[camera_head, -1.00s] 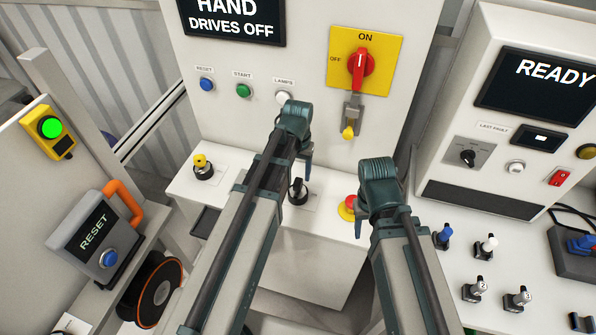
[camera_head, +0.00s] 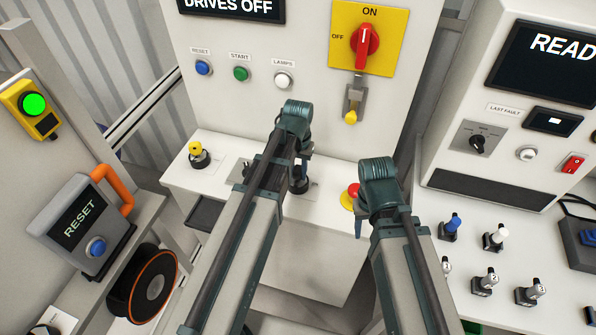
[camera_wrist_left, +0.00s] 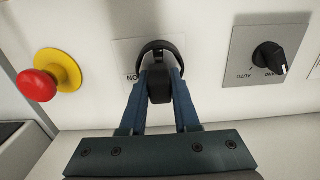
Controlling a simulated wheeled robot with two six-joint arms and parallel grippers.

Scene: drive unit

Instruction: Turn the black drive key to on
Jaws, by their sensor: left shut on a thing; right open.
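The black drive key (camera_head: 299,186) stands in its lock on the white ledge, partly hidden behind my left arm in the head view. In the left wrist view, the key (camera_wrist_left: 159,86) sits at a round black collar, with part of an upside-down ON label beside it. My left gripper (camera_wrist_left: 160,78) is shut on the key, one finger on each side. It also shows in the head view (camera_head: 302,170). My right gripper (camera_head: 360,226) is open and empty near the red emergency button, its fingers mostly hidden by its wrist.
A red mushroom button on yellow (camera_wrist_left: 40,84) and a black HAND/AUTO selector (camera_wrist_left: 270,57) flank the key. A yellow-topped key switch (camera_head: 197,154) stands further left on the ledge. The red rotary switch (camera_head: 365,46) is on the panel above.

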